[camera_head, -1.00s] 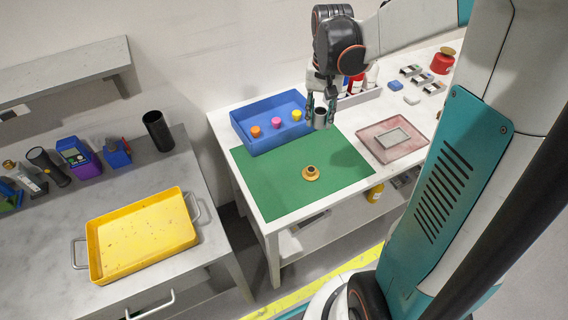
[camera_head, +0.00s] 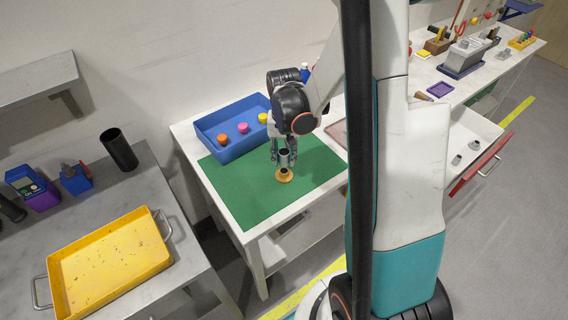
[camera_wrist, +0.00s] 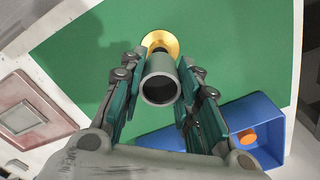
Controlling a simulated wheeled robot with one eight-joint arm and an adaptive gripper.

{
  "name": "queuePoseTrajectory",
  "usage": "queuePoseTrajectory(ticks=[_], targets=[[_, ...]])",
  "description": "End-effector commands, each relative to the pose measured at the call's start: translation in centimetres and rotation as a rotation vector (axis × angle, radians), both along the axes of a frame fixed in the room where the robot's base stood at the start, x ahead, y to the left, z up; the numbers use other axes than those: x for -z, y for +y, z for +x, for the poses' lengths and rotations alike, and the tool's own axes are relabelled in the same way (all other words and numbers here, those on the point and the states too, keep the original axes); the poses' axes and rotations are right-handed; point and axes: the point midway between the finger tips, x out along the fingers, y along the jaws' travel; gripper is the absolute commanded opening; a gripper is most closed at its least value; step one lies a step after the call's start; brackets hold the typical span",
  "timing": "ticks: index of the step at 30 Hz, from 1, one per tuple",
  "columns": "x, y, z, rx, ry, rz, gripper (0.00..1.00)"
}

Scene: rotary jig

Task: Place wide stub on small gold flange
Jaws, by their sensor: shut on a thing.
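The wide stub (camera_wrist: 160,88) is a grey metal cylinder with an open bore, held between the fingers of my gripper (camera_wrist: 156,100). In the head view the stub (camera_head: 283,157) hangs upright in my gripper (camera_head: 283,150), just above the flange. The small gold flange (camera_head: 284,175) is a round gold disc lying on the green mat (camera_head: 236,196). In the wrist view the flange (camera_wrist: 160,41) shows partly behind the stub, with a dark centre piece between them. I cannot tell whether the stub touches it.
A blue bin (camera_head: 222,155) with an orange, a pink and a yellow piece stands behind the mat. A yellow tray (camera_head: 110,262) lies on the grey bench at the left, near a black cup (camera_head: 118,150). The mat around the flange is clear.

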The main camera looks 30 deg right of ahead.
Motion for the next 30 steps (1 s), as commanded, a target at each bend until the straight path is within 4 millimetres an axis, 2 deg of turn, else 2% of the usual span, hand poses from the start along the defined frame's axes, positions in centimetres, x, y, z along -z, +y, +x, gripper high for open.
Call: queuePoseTrajectory(ticks=[8, 20, 21, 23, 30], targets=[[3.8, 0.0, 0.0, 0.0, 0.0, 0.0, 0.06], [4.2, 0.0, 0.0, 0.0, 0.0, 0.0, 0.06], [4.1, 0.0, 0.0, 0.0, 0.0, 0.0, 0.37], [4.1, 0.0, 0.0, 0.0, 0.0, 0.0, 0.5], [4.0, 0.0, 0.0, 0.0, 0.0, 0.0, 0.5]])
